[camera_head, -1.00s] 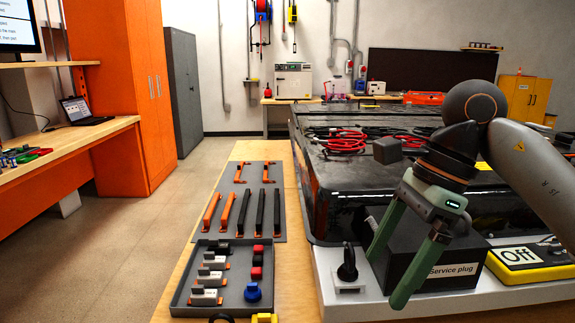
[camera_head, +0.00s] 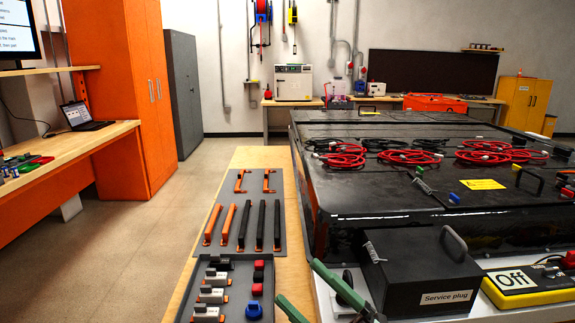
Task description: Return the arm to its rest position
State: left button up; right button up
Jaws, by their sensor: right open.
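My right gripper (camera_head: 299,282) shows at the bottom edge of the head view, with only its two green fingers in the picture. The fingers are apart, and I see nothing held between them. They are in front of the bench's right edge, between the grey parts tray (camera_head: 183,309) and the black service plug box (camera_head: 420,272). The rest of my right arm is out of the picture. My left gripper is not in view.
The black battery pack (camera_head: 400,202) fills the right side, with red cables (camera_head: 408,157) on top. A yellow "Off" unit (camera_head: 528,286) stands beside the service plug box. Orange and black bars lie on a grey mat (camera_head: 256,185). The floor at left is clear.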

jog(key=s+d+f+m+t+h+p, duration=0.1)
jog(key=d+f+m+t+h, duration=0.1)
jog(key=d+f+m+h, duration=0.5)
jog(key=s+d+f+m+t+h+p, duration=0.1)
jog(key=d+f+m+h, duration=0.1)
jog(key=f+m+h, duration=0.8)
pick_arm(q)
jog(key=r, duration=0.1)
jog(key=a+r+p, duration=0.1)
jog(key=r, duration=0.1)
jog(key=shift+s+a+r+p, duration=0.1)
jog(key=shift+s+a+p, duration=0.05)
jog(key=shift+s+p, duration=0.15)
pick_arm(e)
jog(key=s+d+f+m+g, duration=0.2)
jog(key=s+f+m+g, duration=0.1)
jog(key=s+f, duration=0.5)
jog(key=s+d+f+m+g+h, duration=0.1)
jog(key=s+f+m+g, duration=0.3)
jog(key=s+f, duration=0.4)
notch_tip(320, 180, down, 2)
jog(key=shift+d, duration=0.85)
